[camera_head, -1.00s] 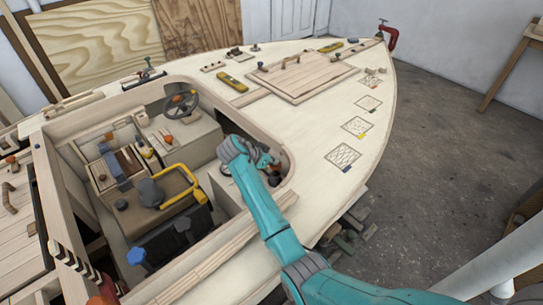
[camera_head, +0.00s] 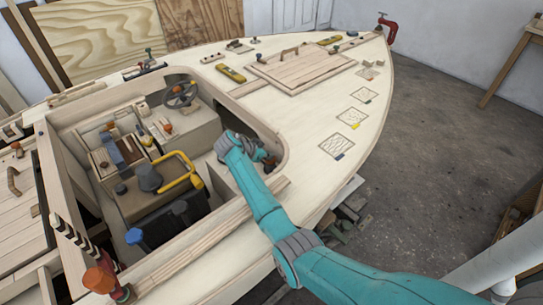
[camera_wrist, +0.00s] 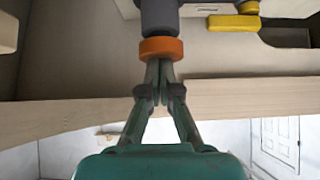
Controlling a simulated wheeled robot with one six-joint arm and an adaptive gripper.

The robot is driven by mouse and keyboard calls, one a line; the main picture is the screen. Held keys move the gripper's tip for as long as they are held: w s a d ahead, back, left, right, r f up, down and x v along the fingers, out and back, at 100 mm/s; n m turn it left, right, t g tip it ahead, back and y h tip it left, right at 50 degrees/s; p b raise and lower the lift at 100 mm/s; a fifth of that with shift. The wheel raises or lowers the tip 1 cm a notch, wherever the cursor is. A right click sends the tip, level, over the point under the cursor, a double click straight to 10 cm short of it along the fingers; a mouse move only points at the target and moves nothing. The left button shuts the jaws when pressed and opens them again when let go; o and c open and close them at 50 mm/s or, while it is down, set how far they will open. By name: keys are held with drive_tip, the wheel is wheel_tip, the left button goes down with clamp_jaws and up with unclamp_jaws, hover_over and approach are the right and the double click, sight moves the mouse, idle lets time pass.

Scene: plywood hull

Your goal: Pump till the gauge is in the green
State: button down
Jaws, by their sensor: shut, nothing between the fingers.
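In the wrist view my gripper (camera_wrist: 160,88) is shut with its fingertips together and nothing between them. Just past the tips is a thick dark grey shaft (camera_wrist: 160,18) with an orange collar (camera_wrist: 161,49). The tips overlap the collar's lower edge in the picture; I cannot tell whether they touch it. In the head view my gripper (camera_head: 264,156) is low in the right side of the boat's cockpit, partly hidden by my wrist. I cannot make out which part is the pump's handle, and I see no readable gauge face or green zone.
The cockpit holds a steering wheel (camera_head: 180,94), a yellow bent bar (camera_head: 184,182) and a blue knob (camera_head: 134,236). The cockpit's wooden rim (camera_head: 226,238) runs beside my arm. The pale deck (camera_head: 310,140) carries a plank hatch (camera_head: 302,68). Grey floor is open at the right.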

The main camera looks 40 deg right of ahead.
drive_tip(key=shift+s+a+f, duration=0.1)
drive_tip(key=shift+s+f, duration=0.15)
drive_tip(key=shift+f, duration=0.2)
drive_tip(key=shift+a, duration=0.1)
drive_tip(key=v, duration=1.2)
drive_tip(key=shift+w+r, duration=0.25)
drive_tip(key=shift+r, duration=0.1)
